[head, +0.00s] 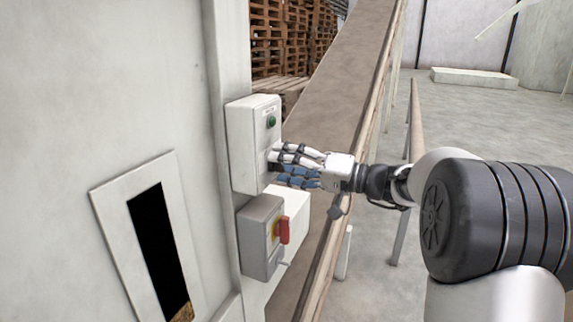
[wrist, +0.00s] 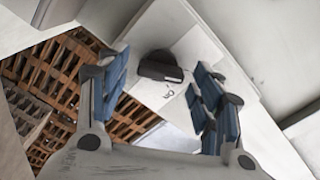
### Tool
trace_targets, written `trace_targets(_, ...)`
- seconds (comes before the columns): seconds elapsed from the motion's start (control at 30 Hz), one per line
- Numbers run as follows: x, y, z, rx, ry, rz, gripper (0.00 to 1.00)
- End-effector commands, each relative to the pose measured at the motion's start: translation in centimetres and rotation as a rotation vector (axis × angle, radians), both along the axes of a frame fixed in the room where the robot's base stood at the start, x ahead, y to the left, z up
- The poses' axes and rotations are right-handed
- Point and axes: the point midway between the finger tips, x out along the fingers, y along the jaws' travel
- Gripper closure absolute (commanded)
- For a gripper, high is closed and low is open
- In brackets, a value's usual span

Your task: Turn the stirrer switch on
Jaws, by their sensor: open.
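A white control box (head: 246,140) is on the side of the pale machine, with a green button (head: 271,122) on its face. My gripper (head: 277,169) is at the lower part of this face, its fingers pointing left toward it. In the wrist view a black knob (wrist: 160,66) on a white panel shows between the open blue-padded fingers, with a gap to either side. A small mark beside the knob is too blurred to read. No label naming the stirrer is readable.
Below is a grey box (head: 257,238) with a red rotary handle (head: 283,230). A sloping conveyor (head: 340,75) runs behind my gripper, with a rail alongside. Wooden pallets (head: 285,38) are stacked behind. The machine wall (head: 110,90) stands at left. Open floor lies at right.

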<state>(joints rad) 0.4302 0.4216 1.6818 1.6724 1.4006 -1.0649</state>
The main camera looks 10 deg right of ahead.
Motion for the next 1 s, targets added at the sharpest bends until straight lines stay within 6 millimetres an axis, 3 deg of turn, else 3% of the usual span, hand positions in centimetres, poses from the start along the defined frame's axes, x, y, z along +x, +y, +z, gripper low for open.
trace_targets(0.2,0.02,0.0,-0.01,0.0,0.0,0.0,0.4)
trace_targets(0.87,0.0,-0.03,-0.01,0.0,0.0,0.0,0.84)
trace_targets(1.0,0.01,-0.03,-0.02,0.002,0.003,0.0,0.84)
